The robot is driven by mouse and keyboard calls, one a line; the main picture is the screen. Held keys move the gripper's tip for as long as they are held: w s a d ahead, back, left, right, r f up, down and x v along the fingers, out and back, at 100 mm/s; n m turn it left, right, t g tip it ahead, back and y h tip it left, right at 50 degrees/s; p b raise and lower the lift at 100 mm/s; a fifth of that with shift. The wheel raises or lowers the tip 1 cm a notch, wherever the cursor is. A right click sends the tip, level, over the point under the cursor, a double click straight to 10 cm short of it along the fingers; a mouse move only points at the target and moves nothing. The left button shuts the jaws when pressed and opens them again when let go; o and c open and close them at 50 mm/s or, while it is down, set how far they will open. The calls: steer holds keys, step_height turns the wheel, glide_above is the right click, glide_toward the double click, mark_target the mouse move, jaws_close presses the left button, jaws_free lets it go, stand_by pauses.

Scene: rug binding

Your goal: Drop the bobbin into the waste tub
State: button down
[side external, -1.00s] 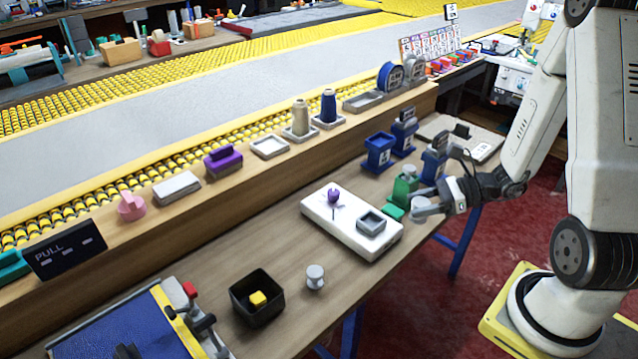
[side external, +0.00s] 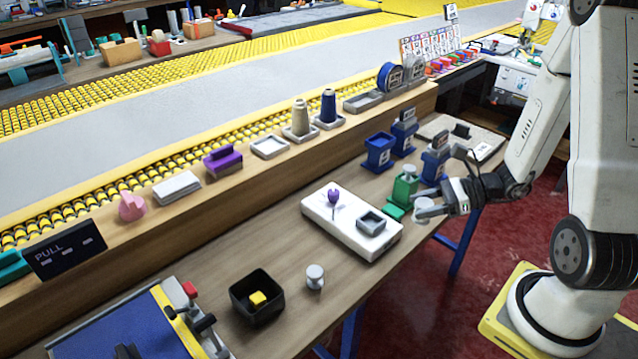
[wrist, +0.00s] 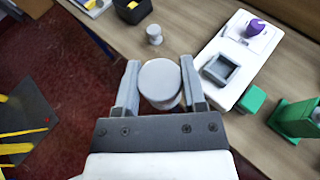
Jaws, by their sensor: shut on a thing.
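My gripper (wrist: 160,75) is shut on a light grey, round-topped bobbin (wrist: 162,80), with one finger on each side of it. In the side external view, my gripper (side external: 438,205) holds this bobbin (side external: 425,213) at the table's front edge, right of the white board. The black square waste tub (side external: 238,302) stands open at the front left of the table, far from my gripper, with a yellow block (side external: 258,299) inside. The tub also shows at the top of the wrist view (wrist: 121,11). A second grey bobbin (side external: 315,277) stands upright on the table right of the tub.
A white board (side external: 318,218) with a purple knob (side external: 334,196) and a grey square tray (side external: 371,222) lies between my gripper and the tub. A green dispenser (side external: 404,187) and blue bins (side external: 379,152) stand close behind my gripper. Bare table lies around the second bobbin.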

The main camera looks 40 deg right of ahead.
steer(key=shift+w, duration=0.1)
stand_by(0.3)
steer(key=shift+w+a+f, duration=0.2)
steer(key=shift+w, duration=0.3)
steer(key=w+a+f+n+g+y, duration=0.2)
steer(key=w+a+n+g, duration=0.1)
steer(key=w+a, duration=0.3)
steer(key=n+g+y, duration=0.2)
steer(key=n+g, duration=0.4)
steer(key=g, duration=0.1)
glide_above(261, 277)
steer(key=s+a, duration=0.2)
steer(key=s, duration=0.2)
step_height(261, 277, down, 5)
steer(key=shift+s+a+r, duration=0.1)
steer(key=shift+a, duration=0.05)
steer(key=shift+f, duration=3.05)
